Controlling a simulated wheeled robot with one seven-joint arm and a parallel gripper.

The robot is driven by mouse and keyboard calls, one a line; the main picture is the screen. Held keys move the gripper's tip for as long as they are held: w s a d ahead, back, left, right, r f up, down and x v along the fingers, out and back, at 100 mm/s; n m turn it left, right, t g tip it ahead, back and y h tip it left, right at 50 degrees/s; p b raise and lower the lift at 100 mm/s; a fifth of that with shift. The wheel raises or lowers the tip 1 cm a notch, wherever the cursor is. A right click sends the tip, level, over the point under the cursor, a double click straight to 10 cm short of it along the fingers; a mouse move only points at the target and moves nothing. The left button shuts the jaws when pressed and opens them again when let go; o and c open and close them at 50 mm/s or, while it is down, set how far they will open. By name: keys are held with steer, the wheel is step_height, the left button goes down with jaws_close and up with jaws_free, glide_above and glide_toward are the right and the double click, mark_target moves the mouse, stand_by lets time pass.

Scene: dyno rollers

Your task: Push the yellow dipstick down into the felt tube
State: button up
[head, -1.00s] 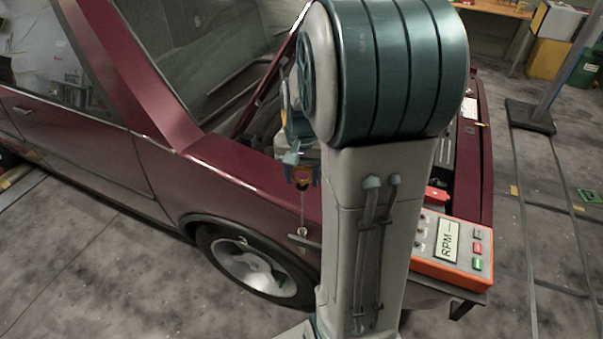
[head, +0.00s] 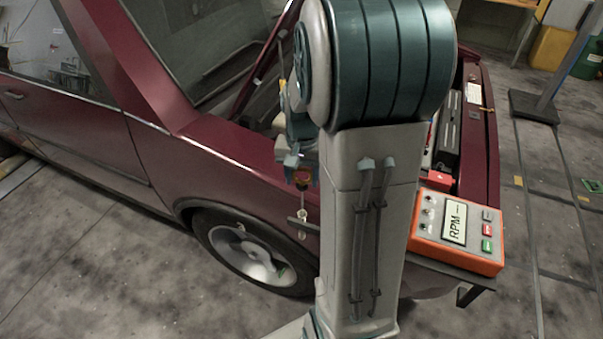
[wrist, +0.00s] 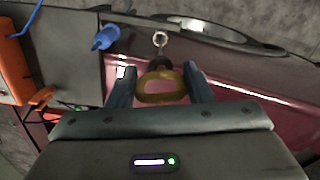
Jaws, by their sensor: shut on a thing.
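My gripper (head: 302,178) is shut on the ring handle of the yellow dipstick; the handle (wrist: 160,97) shows between the two fingers in the wrist view. The dipstick's thin rod (head: 303,196) hangs down beside the car's front fender. Below it is the pale felt tube (head: 302,214), at a grey bracket (head: 311,226) above the front wheel. In the wrist view the tube's pale round mouth (wrist: 160,38) lies just beyond the handle's dark stem. The rod meets the tube's top in the head view; how deep its tip is, I cannot tell.
The maroon car (head: 90,135) stands close behind my arm, its engine bay open. An orange RPM box (head: 455,232) sits on a shelf to the right. A blue clip (wrist: 106,37) shows in the wrist view. The floor at lower left is clear.

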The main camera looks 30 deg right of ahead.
step_height(320, 180, down, 11)
steer(key=b, duration=0.8)
steer(key=shift+r, duration=0.1)
stand_by(0.4)
steer(key=o, duration=1.3)
step_height(320, 180, up, 14)
steer(key=shift+f, duration=0.1)
